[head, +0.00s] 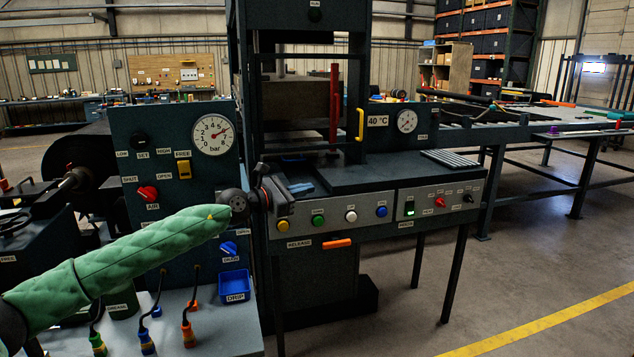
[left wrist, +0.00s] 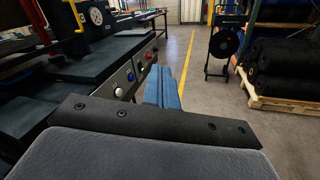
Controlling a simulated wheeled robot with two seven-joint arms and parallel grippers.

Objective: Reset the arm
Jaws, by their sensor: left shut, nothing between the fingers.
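My left arm, in a green quilted sleeve, reaches in from the lower left in the head view. My left gripper (head: 300,188) is at the front left of the press bed (head: 355,174), above the button panel (head: 335,218). Its blue fingers also show in the left wrist view (left wrist: 163,92); they are together with nothing between them. In that view the panel's buttons lie left of the fingers, and the floor is beyond them. In the head view the dark wrist hides part of the panel's left end. My right gripper is not in view.
A valve panel with a round bar gauge (head: 213,134) stands left of the press. A blue drip tray (head: 234,284) and hoses (head: 187,325) are below my arm. A pallet (left wrist: 270,103) with black rolls stands at right in the left wrist view. Floor in front of the press is clear.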

